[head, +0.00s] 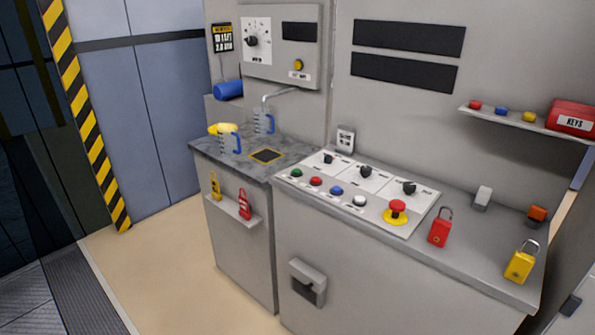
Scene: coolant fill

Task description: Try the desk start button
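The sloped control desk panel (352,178) carries a row of push buttons: a green button (297,173), a red button (316,181), a blue button (336,190) and a white button (359,200). Their labels are too small to read, so I cannot confirm which is marked start. A red mushroom button on a yellow base (397,208) is at the panel's right end. Three black rotary knobs sit along the upper part of the panel. Neither of my grippers is in view.
A red padlock (440,230) and a yellow padlock (520,263) stand on the desktop to the right. The left counter (215,152) holds two jugs with blue handles, one below a spout (277,94). A red keys box (571,117) is on the shelf. The floor at left is clear.

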